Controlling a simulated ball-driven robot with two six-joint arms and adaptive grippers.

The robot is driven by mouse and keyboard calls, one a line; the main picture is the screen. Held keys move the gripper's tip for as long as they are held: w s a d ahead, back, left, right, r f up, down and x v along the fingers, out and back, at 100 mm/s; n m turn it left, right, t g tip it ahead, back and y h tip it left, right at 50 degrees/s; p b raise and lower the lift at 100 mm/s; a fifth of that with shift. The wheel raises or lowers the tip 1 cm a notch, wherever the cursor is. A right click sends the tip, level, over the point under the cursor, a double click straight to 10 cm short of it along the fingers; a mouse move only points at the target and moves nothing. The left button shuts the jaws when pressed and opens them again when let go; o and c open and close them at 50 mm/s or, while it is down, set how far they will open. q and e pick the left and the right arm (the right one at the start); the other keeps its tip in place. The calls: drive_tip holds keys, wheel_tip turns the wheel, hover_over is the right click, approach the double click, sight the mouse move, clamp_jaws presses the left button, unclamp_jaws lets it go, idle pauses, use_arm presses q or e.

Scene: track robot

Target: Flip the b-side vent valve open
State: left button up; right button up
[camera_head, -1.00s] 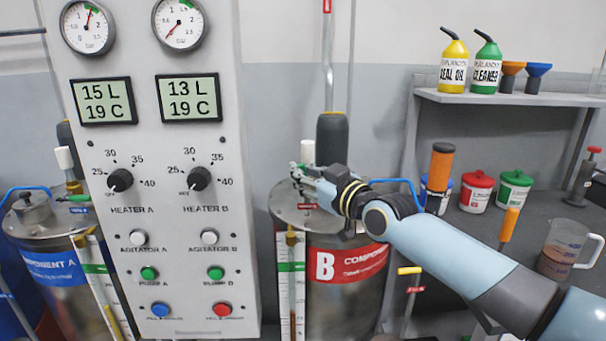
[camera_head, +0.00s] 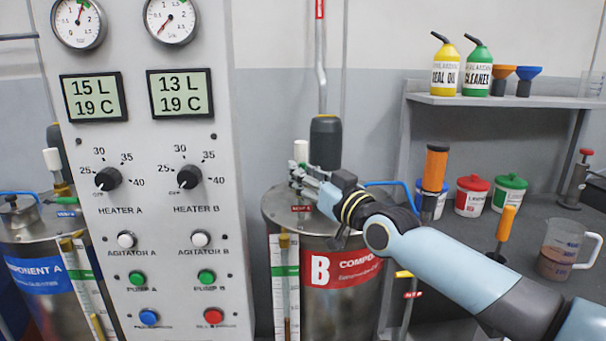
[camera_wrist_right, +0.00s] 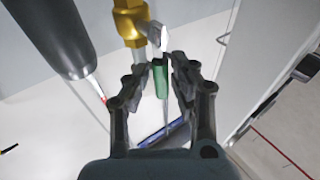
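Tank B (camera_head: 340,297), with a red label, stands right of the control panel. My right gripper (camera_head: 300,176) is over its lid, beside a white-topped fitting (camera_head: 301,151). In the head view the gripper hides the B-side valve there. In the right wrist view a brass valve body (camera_wrist_right: 130,22) is at the top, with a green lever handle (camera_wrist_right: 160,80) below it. The handle lies between the fingertips of my right gripper (camera_wrist_right: 163,75), which stand apart with small gaps beside it. Contact cannot be made out. My left gripper is out of view.
The control panel (camera_head: 150,235) stands close left of the gripper. A dark cylinder (camera_head: 325,143) rises behind it on tank B; a blue hose (camera_head: 390,184) runs to the right. Tank A (camera_head: 40,272) is at the left. The bench (camera_head: 470,235) at right holds tubs and a jug.

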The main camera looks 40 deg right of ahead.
drive_tip(key=s+f, duration=0.1)
drive_tip(key=s, duration=1)
drive_tip(key=shift+s+d+f, duration=0.2)
drive_tip(key=shift+s+f, duration=0.2)
